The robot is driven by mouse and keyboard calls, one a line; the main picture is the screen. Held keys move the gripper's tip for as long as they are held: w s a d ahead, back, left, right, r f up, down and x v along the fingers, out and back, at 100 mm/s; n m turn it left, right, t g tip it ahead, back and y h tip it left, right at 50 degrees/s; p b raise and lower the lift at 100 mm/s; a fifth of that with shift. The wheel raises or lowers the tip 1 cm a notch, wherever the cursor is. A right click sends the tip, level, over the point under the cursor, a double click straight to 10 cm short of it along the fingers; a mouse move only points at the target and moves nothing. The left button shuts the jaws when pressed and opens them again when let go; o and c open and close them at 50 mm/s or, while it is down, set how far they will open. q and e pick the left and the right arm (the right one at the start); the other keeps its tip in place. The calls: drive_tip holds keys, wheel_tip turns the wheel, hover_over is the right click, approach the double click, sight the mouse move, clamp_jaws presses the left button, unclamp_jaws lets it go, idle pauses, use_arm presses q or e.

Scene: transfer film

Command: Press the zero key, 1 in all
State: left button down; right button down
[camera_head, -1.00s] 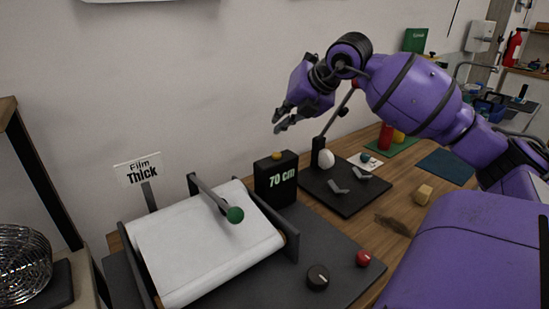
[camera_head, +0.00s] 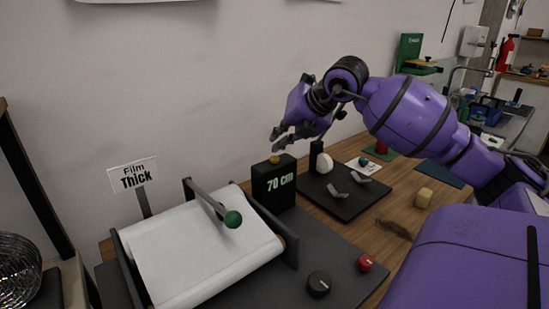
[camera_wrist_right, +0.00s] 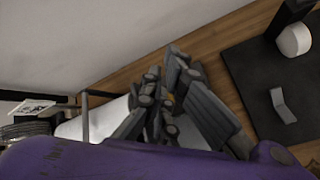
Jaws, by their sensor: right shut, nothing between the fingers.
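The black display box (camera_head: 273,187) reads "70 cm" and stands at the back of the dark base. My left gripper is not in view.
A white film roll (camera_head: 205,255) with a green-knobbed lever (camera_head: 233,219) is left of the box. A "Film Thick" sign (camera_head: 133,175) stands behind it. A black knob (camera_head: 319,284) and red knob (camera_head: 365,263) are in front. A black stand (camera_head: 345,197) is close on the right.

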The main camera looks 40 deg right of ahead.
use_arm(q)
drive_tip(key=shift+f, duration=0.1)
use_arm(e)
drive_tip(key=shift+f, duration=0.15)
idle(0.6)
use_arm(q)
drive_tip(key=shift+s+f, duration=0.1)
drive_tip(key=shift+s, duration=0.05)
use_arm(e)
drive_tip(key=shift+f, duration=0.3)
use_arm(q)
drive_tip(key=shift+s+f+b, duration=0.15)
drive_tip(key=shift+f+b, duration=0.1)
drive_tip(key=shift+b, duration=0.05)
use_arm(e)
drive_tip(key=shift+f, duration=0.55)
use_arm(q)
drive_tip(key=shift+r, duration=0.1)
use_arm(e)
drive_tip(key=shift+r, duration=0.15)
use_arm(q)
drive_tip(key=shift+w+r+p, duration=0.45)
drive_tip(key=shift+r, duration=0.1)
use_arm(e)
drive_tip(key=shift+r, duration=0.85)
